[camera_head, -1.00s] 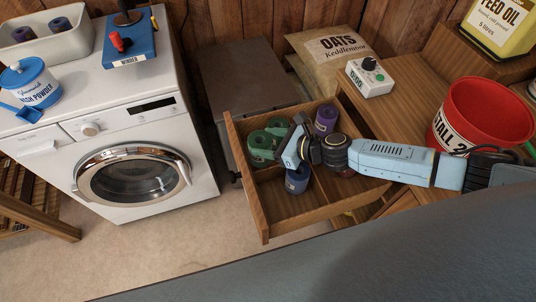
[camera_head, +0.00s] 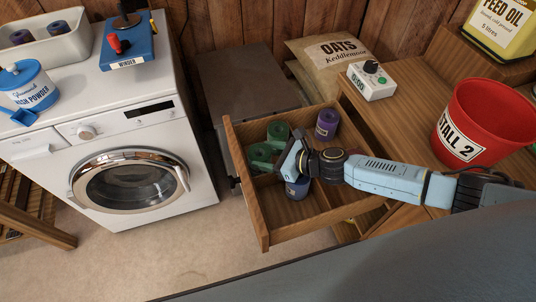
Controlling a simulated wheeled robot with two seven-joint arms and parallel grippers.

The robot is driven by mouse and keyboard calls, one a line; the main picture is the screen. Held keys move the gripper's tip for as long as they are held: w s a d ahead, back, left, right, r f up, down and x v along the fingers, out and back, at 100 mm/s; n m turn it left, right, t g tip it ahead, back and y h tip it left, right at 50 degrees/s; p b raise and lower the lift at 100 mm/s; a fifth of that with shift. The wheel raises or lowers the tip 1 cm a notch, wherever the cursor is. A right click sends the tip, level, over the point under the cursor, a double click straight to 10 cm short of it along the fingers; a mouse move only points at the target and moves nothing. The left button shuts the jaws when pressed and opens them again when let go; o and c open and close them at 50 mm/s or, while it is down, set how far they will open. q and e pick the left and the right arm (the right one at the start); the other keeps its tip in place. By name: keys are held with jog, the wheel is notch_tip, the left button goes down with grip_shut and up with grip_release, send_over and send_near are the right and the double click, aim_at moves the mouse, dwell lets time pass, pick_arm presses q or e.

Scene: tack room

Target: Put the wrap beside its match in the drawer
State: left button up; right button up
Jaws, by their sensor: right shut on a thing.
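The open wooden drawer (camera_head: 258,215) is split into compartments. Green wraps (camera_head: 262,152) sit in its back left part, and a purple wrap (camera_head: 327,124) stands in the back right part. A dark blue wrap (camera_head: 297,188) is at the front left part, partly hidden under my right gripper (camera_head: 289,170). My right gripper reaches in from the right, over the drawer, and is shut on the blue wrap. The jaws hide much of their grip, and I cannot tell whether the wrap touches the drawer floor. My left gripper is out of view.
A white tub (camera_head: 45,52) with two more wraps and a blue winder (camera_head: 128,45) stand on the washing machine (camera_head: 105,140). A red bucket (camera_head: 483,125) and a timer (camera_head: 371,82) are on the bench at right. The drawer's front right part looks clear.

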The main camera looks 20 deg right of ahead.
jog(key=shift+s+f, duration=0.25)
jog(key=shift+f, duration=0.2)
jog(key=o, duration=1.4)
jog(key=shift+s+d+f, duration=0.1)
jog(key=shift+s+f, duration=0.05)
jog(key=shift+f, duration=0.05)
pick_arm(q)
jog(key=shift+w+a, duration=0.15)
pick_arm(e)
jog(key=shift+r, duration=0.15)
jog(key=shift+r+p, duration=0.3)
jog(key=shift+r, duration=0.05)
jog(key=v, duration=0.4)
jog(key=p+v, duration=0.1)
jog(key=v, duration=0.3)
jog(key=r+v, duration=0.1)
jog(key=v, duration=0.3)
jog(key=shift+w, duration=0.2)
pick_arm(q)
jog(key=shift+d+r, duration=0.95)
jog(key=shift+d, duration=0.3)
